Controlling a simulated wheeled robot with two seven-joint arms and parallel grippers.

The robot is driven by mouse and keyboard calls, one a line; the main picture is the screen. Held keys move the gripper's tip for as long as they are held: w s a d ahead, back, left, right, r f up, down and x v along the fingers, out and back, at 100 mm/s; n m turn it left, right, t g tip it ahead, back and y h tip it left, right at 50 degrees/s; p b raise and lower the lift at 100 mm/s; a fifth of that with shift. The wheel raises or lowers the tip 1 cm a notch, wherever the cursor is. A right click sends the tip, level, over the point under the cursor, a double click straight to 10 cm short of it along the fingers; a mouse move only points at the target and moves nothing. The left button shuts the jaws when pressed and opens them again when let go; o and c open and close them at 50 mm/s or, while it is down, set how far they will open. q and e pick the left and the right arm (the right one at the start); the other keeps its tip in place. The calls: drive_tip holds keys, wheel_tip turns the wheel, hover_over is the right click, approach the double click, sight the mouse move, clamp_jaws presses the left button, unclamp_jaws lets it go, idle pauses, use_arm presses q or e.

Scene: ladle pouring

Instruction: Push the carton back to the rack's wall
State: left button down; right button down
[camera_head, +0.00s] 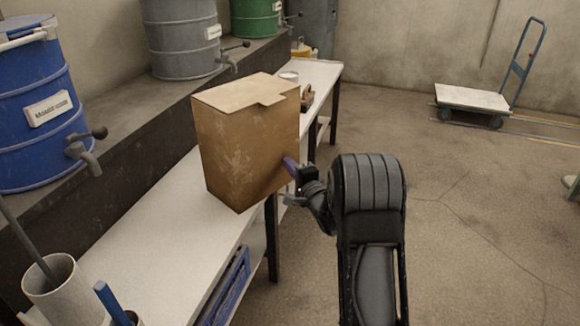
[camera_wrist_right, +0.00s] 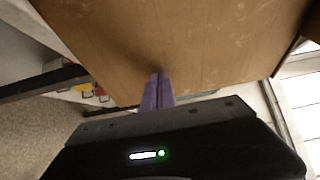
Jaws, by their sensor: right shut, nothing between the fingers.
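A brown cardboard carton (camera_head: 245,140) stands upright on the white bench (camera_head: 165,225), its lower near corner reaching out past the bench's front edge. My right gripper (camera_head: 289,163) is at the carton's right face, low down, with its purple fingers closed together. In the right wrist view the shut fingertips (camera_wrist_right: 158,80) meet the carton's face (camera_wrist_right: 190,40) or lie very close to it; contact is hard to tell. The dark rack's wall (camera_head: 130,115) runs along the back of the bench, left of the carton. The left gripper is not in view.
Blue (camera_head: 35,110), grey (camera_head: 180,38) and green (camera_head: 252,15) drums with taps stand on the rack. A white pot (camera_head: 62,290) holds a rod at the near left. A small can (camera_head: 289,77) stands behind the carton. A cart (camera_head: 475,98) is on the open floor.

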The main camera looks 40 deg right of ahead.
idle(0.3)
